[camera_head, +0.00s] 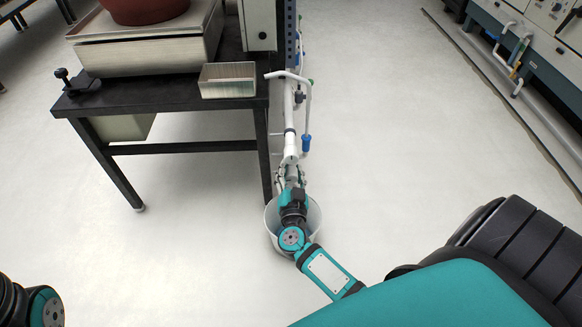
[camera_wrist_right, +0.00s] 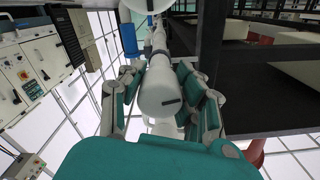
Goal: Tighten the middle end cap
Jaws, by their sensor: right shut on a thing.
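A white pipe (camera_head: 289,125) runs down beside the dark bench. In the wrist view, a white round end cap (camera_wrist_right: 158,92) with a short dark mark sits at the near end of the pipe line. My right gripper (camera_wrist_right: 162,98) has its fingers on both sides of this cap and is shut on it. In the head view my right gripper (camera_head: 291,174) is at the pipe's lower end, above a pale bucket (camera_head: 315,215). My arm hides part of the bucket and most of the cap there. My left gripper is out of view; only a bit of that arm shows at lower left.
A thin white side pipe with a blue end (camera_head: 306,143) hangs just right of the pipe. The black bench (camera_head: 165,97) with a metal tray (camera_head: 228,89) stands close on the left. The floor to the right is clear up to the grey cabinets (camera_head: 545,55).

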